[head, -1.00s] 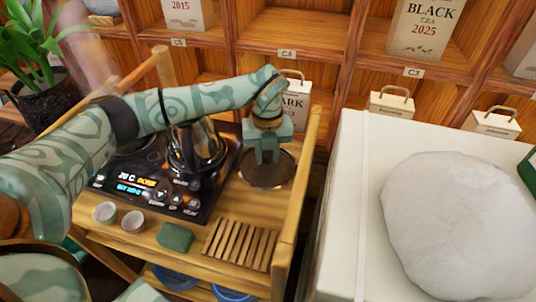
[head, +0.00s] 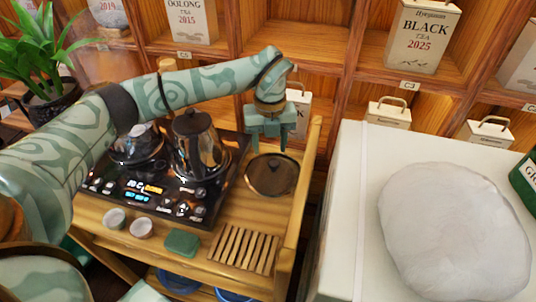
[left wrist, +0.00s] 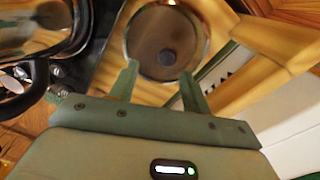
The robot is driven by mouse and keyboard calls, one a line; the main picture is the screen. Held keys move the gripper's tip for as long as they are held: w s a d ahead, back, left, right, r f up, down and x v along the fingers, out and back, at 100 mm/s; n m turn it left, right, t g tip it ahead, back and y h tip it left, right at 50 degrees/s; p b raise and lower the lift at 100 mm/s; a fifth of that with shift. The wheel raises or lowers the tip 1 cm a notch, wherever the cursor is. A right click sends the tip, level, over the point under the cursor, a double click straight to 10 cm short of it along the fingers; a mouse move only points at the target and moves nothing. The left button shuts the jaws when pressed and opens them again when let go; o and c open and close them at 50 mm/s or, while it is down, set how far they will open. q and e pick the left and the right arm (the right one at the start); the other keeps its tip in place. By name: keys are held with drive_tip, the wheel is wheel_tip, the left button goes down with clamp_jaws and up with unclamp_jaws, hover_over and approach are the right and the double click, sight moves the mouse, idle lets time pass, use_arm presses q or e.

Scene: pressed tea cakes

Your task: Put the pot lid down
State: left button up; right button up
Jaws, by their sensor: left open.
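The pot lid (head: 271,175) is a round, dark disc with a light metal rim and a small dark knob. It lies flat on the wooden tea cart, right of the black hot plate. It also shows in the left wrist view (left wrist: 150,52), just beyond the fingertips. My left gripper (head: 268,150) is open and empty, pointing down above the lid and apart from it. In the left wrist view its two fingers (left wrist: 160,80) are spread with nothing between them. My right gripper is not in view.
The hot plate (head: 190,205) holds a shiny kettle (head: 197,150) and a second pot (head: 135,150). Two small cups (head: 128,222), a green block (head: 182,242) and a slatted rack (head: 243,248) stand in front. A raised wooden rail (head: 302,190) edges the cart's right side.

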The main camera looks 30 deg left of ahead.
sight(270, 162)
use_arm(q)
wheel_tip(270, 162, up, 5)
drive_tip(key=shift+r+p, duration=0.15)
drive_tip(key=shift+p, duration=0.45)
